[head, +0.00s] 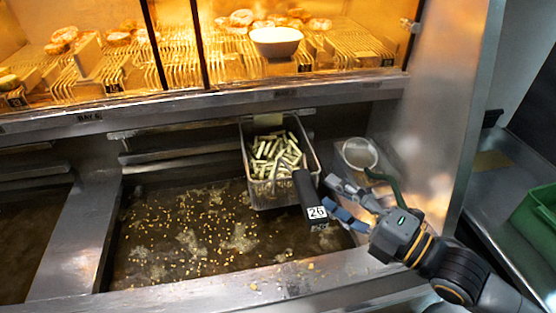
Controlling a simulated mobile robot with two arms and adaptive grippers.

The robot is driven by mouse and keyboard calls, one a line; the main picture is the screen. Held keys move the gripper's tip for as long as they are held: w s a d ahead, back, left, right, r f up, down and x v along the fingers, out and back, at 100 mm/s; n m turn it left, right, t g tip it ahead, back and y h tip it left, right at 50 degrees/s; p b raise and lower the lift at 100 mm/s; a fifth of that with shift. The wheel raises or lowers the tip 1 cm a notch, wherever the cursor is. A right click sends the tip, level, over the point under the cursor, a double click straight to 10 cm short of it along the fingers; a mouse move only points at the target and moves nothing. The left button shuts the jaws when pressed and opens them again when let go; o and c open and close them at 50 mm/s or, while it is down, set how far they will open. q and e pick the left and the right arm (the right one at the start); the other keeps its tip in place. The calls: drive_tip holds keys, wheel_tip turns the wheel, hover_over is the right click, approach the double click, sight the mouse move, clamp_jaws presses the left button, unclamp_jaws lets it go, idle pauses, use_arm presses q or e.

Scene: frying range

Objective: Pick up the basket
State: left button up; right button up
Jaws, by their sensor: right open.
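The fry basket (248,160) is a wire basket filled with pale green-yellow cut pieces. It hangs at the back right of the oil vat (190,240). Its black handle (308,192) points toward me and carries a white tag marked 26. My right gripper (338,200) comes in from the right. Its fingers are open and empty, just right of the handle, with a small gap in the picture. Whether they touch the handle I cannot tell. My left gripper is not in the view.
A heated shelf with racks, a white bowl (276,41) and breaded pieces runs above the vat. A round strainer (360,153) with a green handle (385,180) lies behind my right gripper. A green bin (538,220) stands at the far right. A second vat (28,235) is at left.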

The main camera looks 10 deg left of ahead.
sight(313, 180)
drive_tip(key=shift+w+a+r+p, duration=0.25)
drive_tip(key=shift+w+a+p, duration=0.15)
drive_tip(key=shift+a+p, duration=0.1)
drive_tip(key=p+x, duration=0.2)
drive_tip(key=x, duration=0.1)
drive_tip(key=shift+w+a+r, duration=0.1)
drive_tip(key=shift+w+a, duration=0.05)
drive_tip(key=shift+a, duration=0.05)
drive_tip(key=shift+w+a, duration=0.25)
drive_tip(key=shift+a, duration=0.2)
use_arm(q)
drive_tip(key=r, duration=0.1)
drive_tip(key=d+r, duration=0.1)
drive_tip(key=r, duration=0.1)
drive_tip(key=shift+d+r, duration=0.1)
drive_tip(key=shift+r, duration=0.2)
use_arm(e)
drive_tip(key=shift+c, duration=0.4)
clamp_jaws()
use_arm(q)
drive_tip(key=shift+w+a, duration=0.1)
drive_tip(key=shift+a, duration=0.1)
